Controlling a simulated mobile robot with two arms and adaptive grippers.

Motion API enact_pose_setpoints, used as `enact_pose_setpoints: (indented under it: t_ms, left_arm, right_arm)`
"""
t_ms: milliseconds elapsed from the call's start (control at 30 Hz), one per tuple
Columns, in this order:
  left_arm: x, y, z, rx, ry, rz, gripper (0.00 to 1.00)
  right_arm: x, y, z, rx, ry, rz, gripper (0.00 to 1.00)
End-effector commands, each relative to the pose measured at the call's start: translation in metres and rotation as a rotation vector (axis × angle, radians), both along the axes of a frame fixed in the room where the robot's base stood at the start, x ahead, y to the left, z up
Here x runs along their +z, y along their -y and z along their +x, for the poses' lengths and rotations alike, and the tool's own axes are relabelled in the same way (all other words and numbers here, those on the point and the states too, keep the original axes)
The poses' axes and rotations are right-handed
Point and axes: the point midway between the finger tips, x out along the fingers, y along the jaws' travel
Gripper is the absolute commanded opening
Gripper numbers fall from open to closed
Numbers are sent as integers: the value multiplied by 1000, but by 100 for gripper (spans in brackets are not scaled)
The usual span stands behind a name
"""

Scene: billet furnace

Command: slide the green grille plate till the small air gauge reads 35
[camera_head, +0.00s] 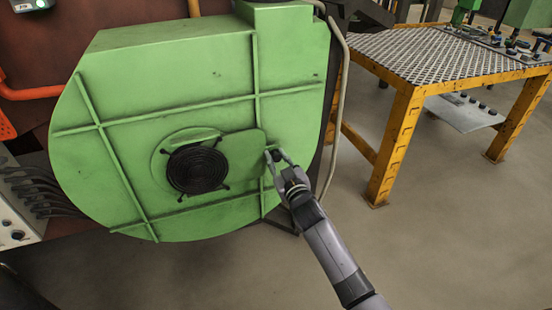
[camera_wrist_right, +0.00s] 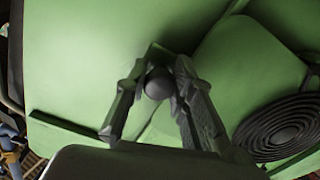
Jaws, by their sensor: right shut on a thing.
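The green grille plate (camera_head: 242,150) lies flat on the face of the green blower housing (camera_head: 180,75), just right of the round black grille (camera_head: 198,169). The plate covers a little of the grille's surround at most; most of the grille's rings show. My right gripper (camera_head: 274,156) is at the plate's right edge. In the right wrist view my right gripper (camera_wrist_right: 157,84) is shut on a dark round knob (camera_wrist_right: 158,86), with the plate (camera_wrist_right: 245,65) beside it. A small gauge (camera_head: 33,4) is at the top left corner, cut by the frame; its reading is too small to tell. My left gripper is not in view.
A yellow table (camera_head: 400,105) with a patterned metal top stands to the right, with controls (camera_head: 500,42) at its back. An orange pipe (camera_head: 35,93) runs at the left. A pale hose (camera_head: 343,100) hangs beside the housing. The floor in front is clear.

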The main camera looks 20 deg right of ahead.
Motion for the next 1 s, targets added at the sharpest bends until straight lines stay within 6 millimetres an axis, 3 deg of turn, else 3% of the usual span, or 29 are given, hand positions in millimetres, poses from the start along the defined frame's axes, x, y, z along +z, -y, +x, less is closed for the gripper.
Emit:
enact_pose_setpoints:
  t_ms: [333,667,833,1000]
  left_arm:
    - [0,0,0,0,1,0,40]
    - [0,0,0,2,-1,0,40]
    - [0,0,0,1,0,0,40]
    - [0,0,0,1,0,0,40]
  right_arm:
    - [0,0,0,0,-1,1,44]
    - [-1,0,-3,0,-1,1,44]
    - [-1,1,-22,-1,-2,2,44]
    - [-2,2,-58,-1,-3,0,44]
